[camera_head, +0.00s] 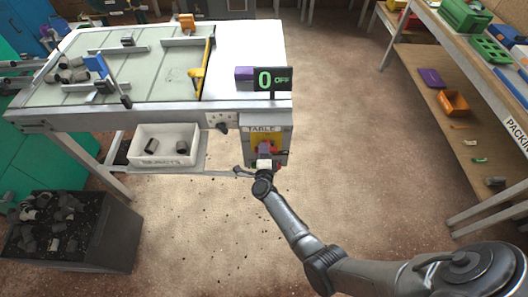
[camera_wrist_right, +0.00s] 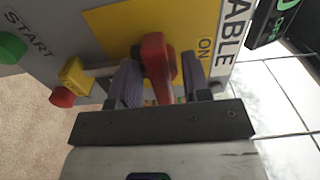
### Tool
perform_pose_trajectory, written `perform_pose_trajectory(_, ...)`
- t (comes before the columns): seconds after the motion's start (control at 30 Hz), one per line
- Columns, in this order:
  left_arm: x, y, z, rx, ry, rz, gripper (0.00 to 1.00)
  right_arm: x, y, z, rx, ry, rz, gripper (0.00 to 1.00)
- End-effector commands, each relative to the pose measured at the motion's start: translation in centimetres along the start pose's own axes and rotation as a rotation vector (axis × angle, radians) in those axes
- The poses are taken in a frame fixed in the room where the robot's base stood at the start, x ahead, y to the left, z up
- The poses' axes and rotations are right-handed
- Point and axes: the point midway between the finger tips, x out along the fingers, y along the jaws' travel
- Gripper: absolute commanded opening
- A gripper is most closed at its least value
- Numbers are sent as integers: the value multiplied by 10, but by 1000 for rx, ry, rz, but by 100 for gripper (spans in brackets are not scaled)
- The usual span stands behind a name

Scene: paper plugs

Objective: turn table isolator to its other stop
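The table isolator is a red handle (camera_wrist_right: 158,66) on a yellow plate (camera_wrist_right: 115,22), on a grey box (camera_head: 282,155) labelled TABLE under the table's front right corner. The plate's ON mark shows in the right wrist view; in the head view my gripper largely hides the handle. My right gripper (camera_head: 264,166) is at the box front. In the right wrist view its two fingers (camera_wrist_right: 160,82) stand on either side of the handle, with narrow gaps showing, so it looks open around it. A display (camera_head: 272,79) above reads 0 OFF. My left gripper is not in view.
A green START button (camera_wrist_right: 10,47) and a red button (camera_wrist_right: 62,97) on a yellow base sit beside the plate. The floor (camera_head: 345,130) to the right is clear.

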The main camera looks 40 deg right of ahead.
Motion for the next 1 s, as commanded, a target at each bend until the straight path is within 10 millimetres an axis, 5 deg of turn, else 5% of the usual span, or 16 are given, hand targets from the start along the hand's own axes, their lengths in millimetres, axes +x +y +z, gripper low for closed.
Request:
perform_pose_trajectory(0.37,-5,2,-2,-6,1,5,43,-9,-1,0,0,0,2,45)
perform_pose_trajectory(1.0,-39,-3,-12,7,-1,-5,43,-120,-1,0,0,0,2,45)
